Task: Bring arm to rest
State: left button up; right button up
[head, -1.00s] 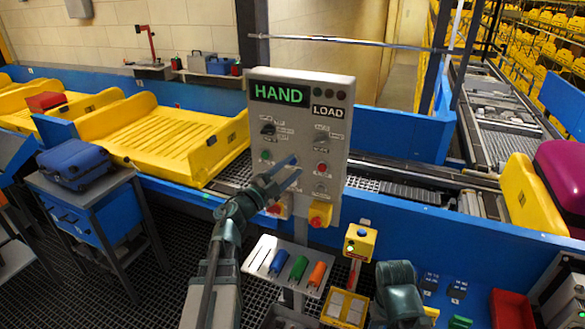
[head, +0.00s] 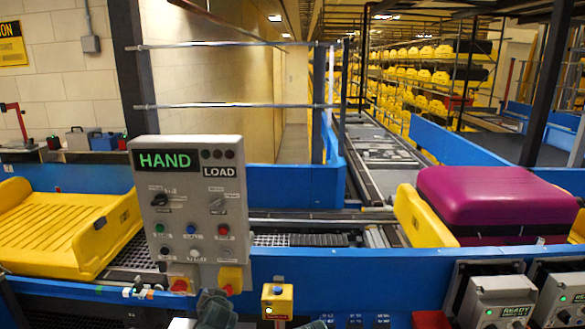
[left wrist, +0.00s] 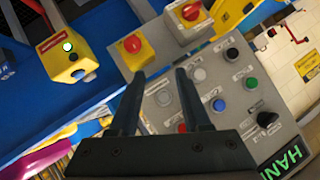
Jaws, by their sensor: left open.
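My left gripper (left wrist: 160,76) is open in the left wrist view, with nothing between its two dark fingers. Its fingers are in front of the grey control panel (left wrist: 246,127); I cannot tell the exact gap, but they grip nothing on it. In the head view the control panel (head: 203,178) stands upright at left of centre, with a lit green HAND sign, a LOAD label and several buttons.
A yellow tray (head: 70,232) lies on the conveyor at left. A blue conveyor side (head: 350,275) runs across the front.

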pick_arm(q)
jog(key=s+d+f+g+h, duration=0.1)
jog(key=s+d+f+g, duration=0.2)
jog(key=s, duration=0.4)
jog(key=s+d+f+g+h+b, duration=0.1)
jog(key=s+d+f+g, duration=0.3)
jog(key=s+d+f, duration=0.2)
jog(key=s+d+f+m+g+h+b, duration=0.1)
jog(key=s+d+f+g, duration=0.3)
jog(key=s+d, duration=0.3)
jog(key=s, duration=0.2)
jog(key=shift+s+f, duration=0.3)
jog(key=shift+s, duration=0.1)
